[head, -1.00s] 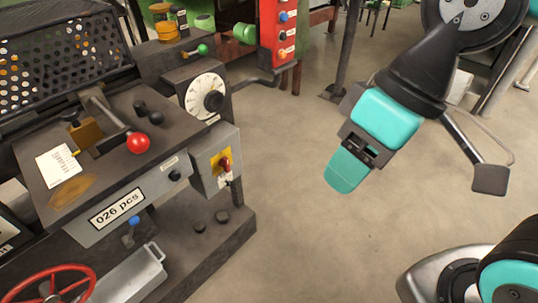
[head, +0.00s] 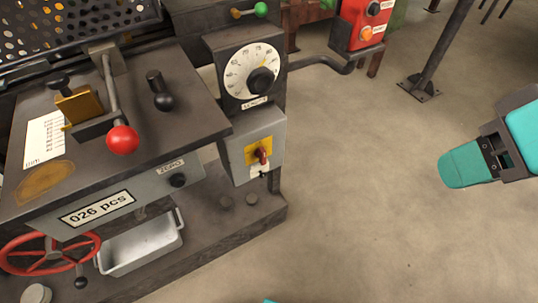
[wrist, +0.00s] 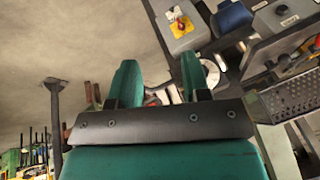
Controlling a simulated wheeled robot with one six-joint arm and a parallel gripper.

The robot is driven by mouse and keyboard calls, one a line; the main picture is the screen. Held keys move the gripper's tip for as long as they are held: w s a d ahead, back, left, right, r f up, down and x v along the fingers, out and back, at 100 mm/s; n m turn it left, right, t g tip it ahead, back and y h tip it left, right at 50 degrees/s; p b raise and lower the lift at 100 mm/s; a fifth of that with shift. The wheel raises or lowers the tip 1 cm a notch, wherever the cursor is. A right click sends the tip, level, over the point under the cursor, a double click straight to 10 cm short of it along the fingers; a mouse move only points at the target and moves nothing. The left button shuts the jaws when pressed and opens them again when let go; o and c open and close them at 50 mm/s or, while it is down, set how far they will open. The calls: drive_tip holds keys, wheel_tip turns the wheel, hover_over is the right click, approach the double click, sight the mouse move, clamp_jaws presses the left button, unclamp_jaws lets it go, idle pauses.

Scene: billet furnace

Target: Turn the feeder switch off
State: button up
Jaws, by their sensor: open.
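A red rotary switch (head: 262,156) sits on a yellow plate on a grey box (head: 245,172) at the machine's right front in the head view. Its handle looks roughly upright, with a white tag below too small to read. The switch also shows in the wrist view (wrist: 180,24), at the top beyond the fingers. My gripper (head: 466,165) is at the right of the head view, empty and well apart from the switch. Its two green fingers stand apart in the wrist view (wrist: 158,78).
A dial (head: 250,72) sits above the box. The floor between gripper and machine is clear.

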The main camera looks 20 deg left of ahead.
drive_tip(key=w+a+f+m+t+y+b, duration=0.1)
drive_tip(key=w+a+f+t+b, duration=0.15)
drive_tip(key=f+b, duration=0.55)
drive_tip(key=w+a+f+t+b, duration=0.2)
drive_tip(key=w+f+b, duration=0.3)
drive_tip(key=f, duration=0.5)
drive_tip(key=n+t+y+b, duration=0.55)
drive_tip(key=y+b, duration=0.25)
drive_tip(key=b, duration=1.5)
approach(264, 158)
drive_tip(key=shift+m+t, duration=0.3)
drive_tip(key=shift+m, duration=0.25)
drive_tip(key=p+x, duration=0.9)
drive_tip(key=shift+f, duration=0.1)
drive_tip(key=shift+w+a, duration=0.35)
drive_tip(key=shift+a, duration=0.05)
